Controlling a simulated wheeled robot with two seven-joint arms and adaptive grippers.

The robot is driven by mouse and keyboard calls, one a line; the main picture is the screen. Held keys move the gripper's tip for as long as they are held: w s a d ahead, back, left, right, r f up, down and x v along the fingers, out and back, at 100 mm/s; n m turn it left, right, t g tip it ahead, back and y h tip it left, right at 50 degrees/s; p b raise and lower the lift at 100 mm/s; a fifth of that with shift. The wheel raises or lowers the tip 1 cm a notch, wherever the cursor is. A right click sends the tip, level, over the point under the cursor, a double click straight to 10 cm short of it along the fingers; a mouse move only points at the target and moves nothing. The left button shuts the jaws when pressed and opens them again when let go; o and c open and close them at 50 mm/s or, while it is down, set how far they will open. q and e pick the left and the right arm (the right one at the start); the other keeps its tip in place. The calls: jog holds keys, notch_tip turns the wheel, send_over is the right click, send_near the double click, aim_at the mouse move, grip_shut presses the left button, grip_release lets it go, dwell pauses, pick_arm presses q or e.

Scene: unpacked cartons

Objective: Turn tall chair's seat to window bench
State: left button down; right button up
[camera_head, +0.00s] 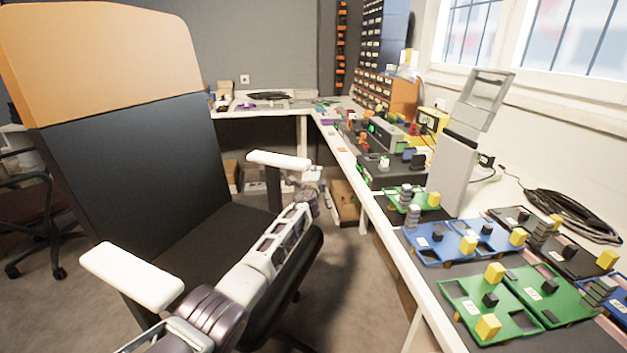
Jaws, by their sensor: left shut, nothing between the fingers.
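The tall chair has a black backrest (130,165) with an orange top (110,65), white armrests (132,276) and a black seat (215,240). It stands at the left, with the seat extending right from the backrest toward the window bench (372,205). My left arm crosses in front of the chair and hides part of the seat. My left gripper (316,176) is shut and empty, just beyond the front end of the far armrest (279,160). I cannot tell whether it touches the chair. My right gripper is not in view.
The bench holds green boards (545,294), blue boards (440,245), a grey upright device (455,165) and a black cable coil (570,212). Cartons (343,202) stand beneath it. Another chair (45,215) is at far left. Some floor (350,270) is clear between chair and bench.

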pick_arm(q)
jog(key=shift+s+a, duration=0.1)
jog(key=shift+s, duration=0.05)
jog(key=s, duration=1.1)
jog(key=shift+s+a, duration=0.2)
jog(key=shift+s, duration=0.15)
dwell(0.8)
dwell(0.4)
